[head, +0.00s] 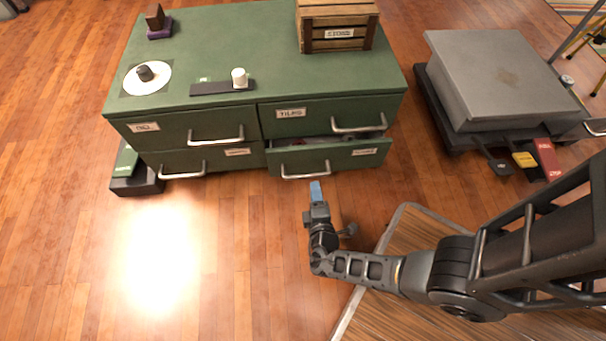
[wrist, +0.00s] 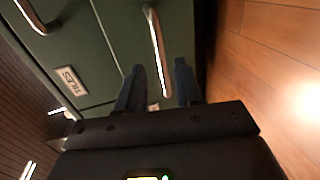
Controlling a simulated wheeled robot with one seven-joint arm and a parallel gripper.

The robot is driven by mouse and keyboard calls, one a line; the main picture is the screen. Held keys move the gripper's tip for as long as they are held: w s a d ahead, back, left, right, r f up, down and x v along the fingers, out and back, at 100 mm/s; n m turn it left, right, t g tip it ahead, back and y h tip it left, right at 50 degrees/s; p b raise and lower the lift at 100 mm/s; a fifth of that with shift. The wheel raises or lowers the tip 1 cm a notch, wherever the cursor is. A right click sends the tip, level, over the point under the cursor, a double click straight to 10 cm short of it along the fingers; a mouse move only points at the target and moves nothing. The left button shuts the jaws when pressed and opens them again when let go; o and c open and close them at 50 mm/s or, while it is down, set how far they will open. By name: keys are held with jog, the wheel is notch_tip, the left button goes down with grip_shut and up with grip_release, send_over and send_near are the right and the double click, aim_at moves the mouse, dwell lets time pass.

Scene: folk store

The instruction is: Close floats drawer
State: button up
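The lower right drawer (head: 345,156) of the green cabinet stands partly open, with its inside showing as a dark gap. Its label (head: 363,152) is too small to read, so I cannot confirm that it says floats. Its metal bar handle (head: 305,172) also shows in the wrist view (wrist: 154,40). My gripper (head: 316,188) is just in front of this drawer, below its handle in the head view. In the wrist view the blue-grey fingers (wrist: 160,85) are apart, with one end of the handle seen between them. I cannot tell whether they touch it; nothing is gripped.
The upper right drawer, labelled TILES (head: 290,113), and the left drawers (head: 180,125) look shut. A grey box (head: 490,75) stands at right. Floor in front is clear.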

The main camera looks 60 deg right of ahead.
aim_at(312, 174)
jog(key=b+x, duration=0.2)
jog(key=x, duration=0.5)
jog(key=shift+w+d, duration=0.15)
jog(key=shift+d, duration=0.05)
jog(key=shift+c, duration=0.3)
grip_shut()
